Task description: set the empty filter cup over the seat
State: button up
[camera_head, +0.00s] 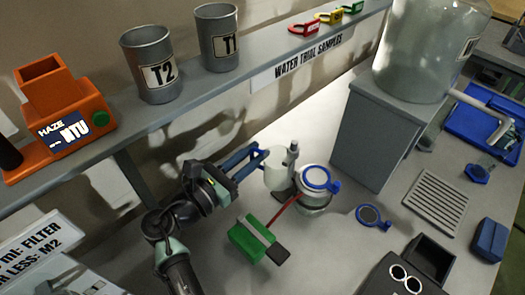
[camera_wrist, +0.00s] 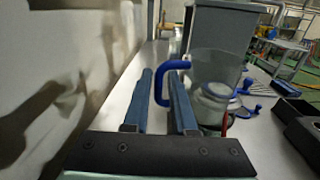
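The clear filter cup (camera_wrist: 228,68) has a blue loop handle (camera_wrist: 160,88). It looks empty and upright in the wrist view. In the head view the pale cup (camera_head: 277,175) is just beyond my fingertips. My gripper (camera_wrist: 160,85) has its two blue fingers on either side of the handle bar, with a visible gap between them. My gripper also shows in the head view (camera_head: 256,153). The likely seat is a round glass vessel with a blue ring top (camera_head: 318,179), just right of the cup. It shows partly through the cup in the wrist view. Whether the cup touches the bench is unclear.
A green clamp block (camera_head: 258,240) with a red rod lies in front of the vessel. A grey box (camera_head: 385,135) bears a large clear tank (camera_head: 425,50) behind. A blue-rimmed disc (camera_head: 372,216) lies to the right. The shelf (camera_head: 220,90) runs above the arm.

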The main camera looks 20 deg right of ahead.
jog(key=shift+b+x, duration=0.35)
jog(key=shift+x, duration=0.8)
jog(key=shift+w+d, duration=0.15)
jog(key=shift+d, duration=0.15)
grip_shut()
dwell(0.3)
